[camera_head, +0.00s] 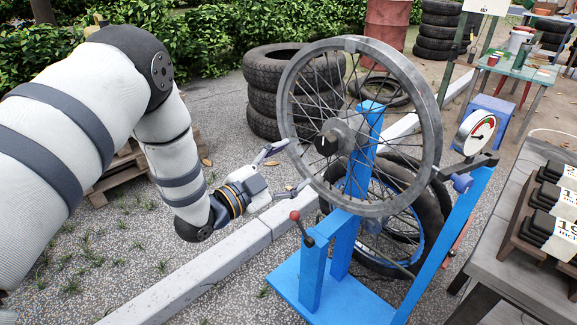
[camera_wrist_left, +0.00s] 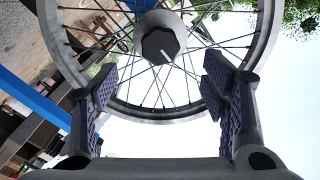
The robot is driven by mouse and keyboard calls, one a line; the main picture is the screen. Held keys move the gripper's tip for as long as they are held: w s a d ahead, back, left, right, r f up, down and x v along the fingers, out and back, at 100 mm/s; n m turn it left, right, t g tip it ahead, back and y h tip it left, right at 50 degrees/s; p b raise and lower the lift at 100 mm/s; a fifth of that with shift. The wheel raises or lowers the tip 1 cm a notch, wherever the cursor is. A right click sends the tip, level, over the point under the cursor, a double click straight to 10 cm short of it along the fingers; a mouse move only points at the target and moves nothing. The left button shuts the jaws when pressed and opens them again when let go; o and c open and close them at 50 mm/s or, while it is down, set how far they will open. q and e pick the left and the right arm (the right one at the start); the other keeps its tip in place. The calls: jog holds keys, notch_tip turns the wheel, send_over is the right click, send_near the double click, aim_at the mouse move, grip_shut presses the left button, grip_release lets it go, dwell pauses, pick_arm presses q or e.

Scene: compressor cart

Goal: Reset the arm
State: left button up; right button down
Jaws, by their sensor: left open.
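My left arm comes in from the left in the head view. Its gripper (camera_head: 287,166) is open and empty, beside the left part of a grey spoked wheel (camera_head: 433,120). The wheel is mounted upright on a blue stand (camera_head: 318,270). In the left wrist view, the open fingers (camera_wrist_left: 155,95) frame the lower part of the wheel rim, with the dark hub knob (camera_wrist_left: 160,46) above and between them. I cannot tell whether a finger touches the wheel. A lever with a red ball (camera_head: 295,215) stands on the blue stand, just below the gripper. My right gripper is not in view.
A grey table (camera_head: 520,275) with dark blocks bearing white labels (camera_head: 558,205) stands at the right. Stacked tyres (camera_head: 262,100) and a light kerb (camera_head: 225,257) lie behind the stand. A dial gauge (camera_head: 478,132) sits on the right post. Open gravel lies at the lower left.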

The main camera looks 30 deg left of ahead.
pick_arm(q)
jog(key=shift+s, duration=0.2)
jog(key=s+d+f+n+g+y+p, duration=0.3)
jog(key=s+f+n+g, duration=0.5)
jog(key=s+f, duration=1.05)
jog(key=s+n+g+y+p, duration=0.1)
jog(key=s+g, duration=0.4)
jog(key=s, duration=1)
jog(key=s+a+n+g+y+p, duration=0.1)
jog(key=s+g, duration=0.5)
jog(key=s, duration=1)
jog(key=shift+s+a+r+n+g+y, duration=0.15)
jog(key=shift+a+r+n+g+y, duration=0.3)
jog(key=shift+n, duration=0.75)
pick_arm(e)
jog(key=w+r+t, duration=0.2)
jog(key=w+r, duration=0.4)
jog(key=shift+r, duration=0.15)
pick_arm(q)
jog(key=shift+d+t, duration=0.15)
jog(key=shift+t, duration=0.1)
